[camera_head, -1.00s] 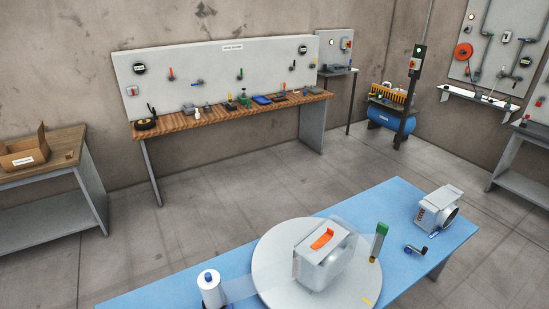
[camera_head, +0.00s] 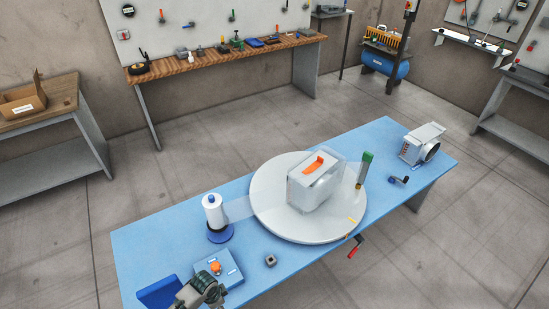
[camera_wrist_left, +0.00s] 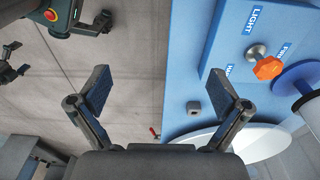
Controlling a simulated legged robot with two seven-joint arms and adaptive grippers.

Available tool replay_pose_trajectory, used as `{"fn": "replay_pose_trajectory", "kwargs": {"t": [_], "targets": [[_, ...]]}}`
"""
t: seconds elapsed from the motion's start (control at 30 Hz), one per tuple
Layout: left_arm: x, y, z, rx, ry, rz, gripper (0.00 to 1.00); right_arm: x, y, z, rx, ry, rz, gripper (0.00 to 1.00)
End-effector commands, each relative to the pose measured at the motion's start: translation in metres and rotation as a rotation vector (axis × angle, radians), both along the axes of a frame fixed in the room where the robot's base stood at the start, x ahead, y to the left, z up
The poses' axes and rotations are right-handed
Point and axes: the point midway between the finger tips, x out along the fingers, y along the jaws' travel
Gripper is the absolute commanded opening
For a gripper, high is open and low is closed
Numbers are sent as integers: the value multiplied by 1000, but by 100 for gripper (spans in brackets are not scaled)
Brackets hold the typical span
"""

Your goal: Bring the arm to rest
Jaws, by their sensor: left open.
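My left gripper (camera_wrist_left: 160,97) is open and empty in the left wrist view. Its two dark fingers stand wide apart, with floor and the blue table's edge beyond them. In the head view a grey-green part of my left arm shows at the bottom left, in front of the control box (camera_head: 228,267) with the orange knob (camera_head: 215,267). The gripper's fingers cannot be made out there. A dark jointed shape at the left edge of the wrist view may be my right gripper; its jaws are unclear.
The blue table (camera_head: 150,245) carries a white film roll (camera_head: 213,212), a round turntable (camera_head: 270,205) with a wrapped box (camera_head: 314,185), a small grey block (camera_head: 270,260) and a metal housing (camera_head: 420,145). Floor around is clear.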

Motion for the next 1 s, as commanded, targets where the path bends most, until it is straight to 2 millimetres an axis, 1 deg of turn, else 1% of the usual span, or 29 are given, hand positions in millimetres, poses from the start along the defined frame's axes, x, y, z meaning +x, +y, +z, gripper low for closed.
{"fn": "replay_pose_trajectory", "kwargs": {"t": [0.03, 0.2, 0.3, 0.4, 0.47, 0.57, 0.77, 1.0], "targets": [[-10, -13, 1, -22, -5, 12, 100, 0, -1, 0, -1, 0, 0, 100], [-40, -46, 15, -91, -45, 95, 100, 0, -1, 0, -2, 1, 0, 100], [-58, -58, 27, -127, -73, 175, 100, -1, -2, 0, -3, 3, 0, 100], [-74, -62, 41, -154, -99, 279, 100, -3, -2, 0, -2, 5, 0, 100], [-84, -60, 49, -163, -113, 346, 100, -4, -2, 0, -2, 7, 0, 100], [-99, -51, 62, -167, -136, 457, 100, -4, -2, 0, -2, 7, 0, 100], [-129, -23, 84, -145, -171, 664, 100, -4, -2, 0, -2, 7, 0, 100], [-164, 16, 107, -83, -203, 876, 100, -4, -2, 0, -2, 7, 0, 100]]}}
